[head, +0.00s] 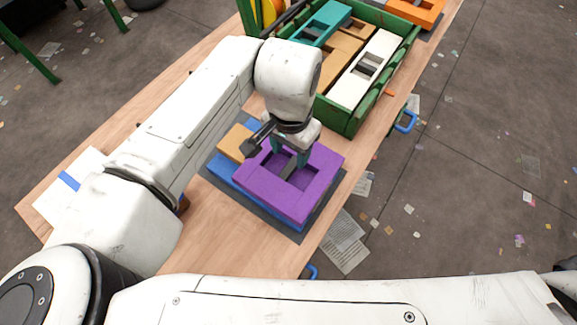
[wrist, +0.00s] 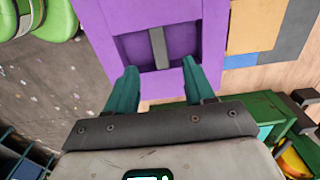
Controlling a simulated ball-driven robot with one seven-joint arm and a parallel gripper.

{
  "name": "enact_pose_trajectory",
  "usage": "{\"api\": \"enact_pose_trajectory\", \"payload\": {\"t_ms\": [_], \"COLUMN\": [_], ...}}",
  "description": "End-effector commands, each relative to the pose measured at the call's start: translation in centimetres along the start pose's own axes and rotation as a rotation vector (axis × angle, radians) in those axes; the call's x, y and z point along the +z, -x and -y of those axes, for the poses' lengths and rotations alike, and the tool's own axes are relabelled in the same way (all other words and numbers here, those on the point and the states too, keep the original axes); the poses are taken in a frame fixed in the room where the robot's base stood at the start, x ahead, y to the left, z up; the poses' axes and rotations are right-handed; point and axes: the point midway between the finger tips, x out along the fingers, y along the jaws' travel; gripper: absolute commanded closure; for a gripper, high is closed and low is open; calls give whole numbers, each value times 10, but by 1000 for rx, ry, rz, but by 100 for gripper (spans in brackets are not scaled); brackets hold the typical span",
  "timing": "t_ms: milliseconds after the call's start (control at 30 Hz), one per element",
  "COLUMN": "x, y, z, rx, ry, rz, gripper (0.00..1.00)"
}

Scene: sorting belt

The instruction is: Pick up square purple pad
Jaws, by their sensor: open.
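The square purple pad (head: 265,196) lies on top of blue pieces on a dark grey mat (head: 296,237). It has a recessed middle with a grey bar across it, and the bar also shows in the wrist view on the purple pad (wrist: 212,50). My gripper (head: 290,158) is over the pad's far part, pointing down. I cannot tell the exact height of the fingertips above the pad.
A tan block (head: 234,142) and a blue block (head: 222,168) lie left of the pad. A green crate (head: 345,119) holding teal, tan and white pieces stands just behind. An orange piece (head: 417,10) lies farther back. The wooden table (head: 240,245) is clear in front.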

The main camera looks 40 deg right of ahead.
Motion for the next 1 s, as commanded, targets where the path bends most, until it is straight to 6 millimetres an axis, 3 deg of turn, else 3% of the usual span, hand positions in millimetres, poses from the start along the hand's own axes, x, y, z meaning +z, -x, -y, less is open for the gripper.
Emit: {"api": "enact_pose_trajectory", "payload": {"t_ms": [267, 533, 867, 1000], "x": [1, 3, 3, 3], "y": [-22, -58, -64, -64], "z": [0, 0, 0, 0], "rx": [0, 0, -1, -1], "ry": [-1, -1, -2, -1], "rz": [0, -1, -1, -1], "gripper": [47, 47, 48, 61]}}
